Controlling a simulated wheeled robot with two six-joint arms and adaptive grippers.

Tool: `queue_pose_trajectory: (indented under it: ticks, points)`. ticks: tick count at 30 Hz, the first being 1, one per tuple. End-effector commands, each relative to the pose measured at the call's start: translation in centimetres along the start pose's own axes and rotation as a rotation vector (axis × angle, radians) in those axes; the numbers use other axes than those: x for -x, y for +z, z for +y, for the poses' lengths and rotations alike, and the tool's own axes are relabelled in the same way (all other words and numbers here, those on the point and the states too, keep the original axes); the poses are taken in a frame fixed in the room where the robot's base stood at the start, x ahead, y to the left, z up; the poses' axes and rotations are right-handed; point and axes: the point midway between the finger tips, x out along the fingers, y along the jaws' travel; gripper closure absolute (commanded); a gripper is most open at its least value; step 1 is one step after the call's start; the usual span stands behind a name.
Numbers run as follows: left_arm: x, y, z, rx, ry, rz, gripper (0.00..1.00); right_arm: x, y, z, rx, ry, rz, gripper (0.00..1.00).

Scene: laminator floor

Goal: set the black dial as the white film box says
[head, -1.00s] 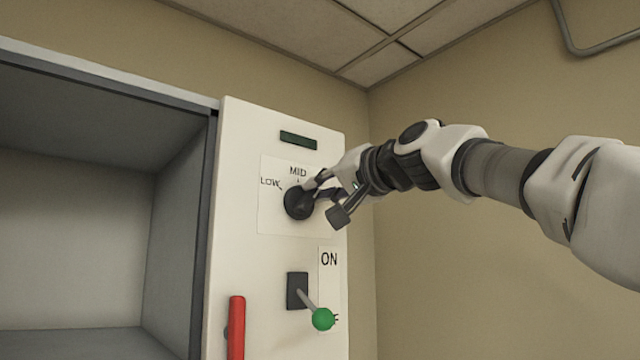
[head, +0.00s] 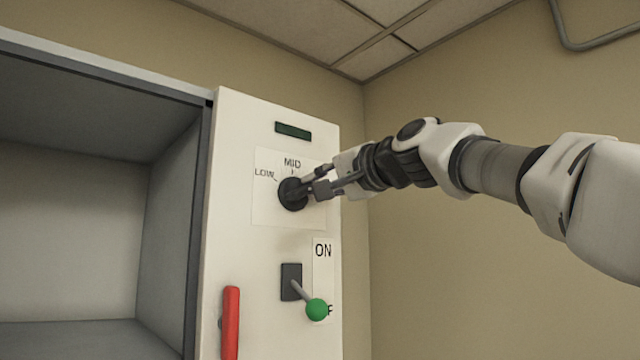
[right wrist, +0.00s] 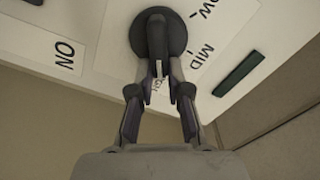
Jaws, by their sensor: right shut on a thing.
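The black dial (head: 291,194) is on the white machine panel, below and beside its LOW and MID marks. My right gripper (head: 314,182) is at the dial's right side, its fingers shut on the dial's raised grip. In the right wrist view the dial (right wrist: 150,30) shows a white line on its grip, pointing toward my gripper (right wrist: 159,92) and a third label. That label is mostly hidden between the fingers. LOW and MID lie to the right of the dial there. The white film box is not in view. My left gripper is not in view.
A lever with a green ball (head: 317,309) sits below the dial, tilted down to the right beside the ON label (head: 323,250). A red handle (head: 231,322) is at the lower left of the panel. An open grey chamber (head: 80,220) lies left.

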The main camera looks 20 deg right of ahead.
Motion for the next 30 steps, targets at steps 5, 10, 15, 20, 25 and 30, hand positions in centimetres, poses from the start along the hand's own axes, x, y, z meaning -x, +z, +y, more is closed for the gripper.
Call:
queue_pose_trajectory:
  ticks: [5,10,15,20,25,30]
  points:
    - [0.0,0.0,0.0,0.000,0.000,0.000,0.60,0.0,-0.1,-0.1,0.000,-0.003,0.003,0.62]
    - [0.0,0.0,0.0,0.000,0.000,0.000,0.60,0.0,-0.1,-0.1,0.000,-0.002,0.001,0.58]
    - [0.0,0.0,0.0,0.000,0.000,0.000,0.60,0.0,0.0,0.0,0.001,-0.001,0.001,0.58]
    - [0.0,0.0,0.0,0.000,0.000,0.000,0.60,0.0,0.0,-0.1,0.004,-0.001,0.001,0.58]
    - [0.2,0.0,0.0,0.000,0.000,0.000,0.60,0.0,0.0,-0.4,0.113,-0.001,0.001,0.58]
    - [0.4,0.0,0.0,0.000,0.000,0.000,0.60,0.0,0.2,-1.2,0.410,-0.001,0.001,0.58]
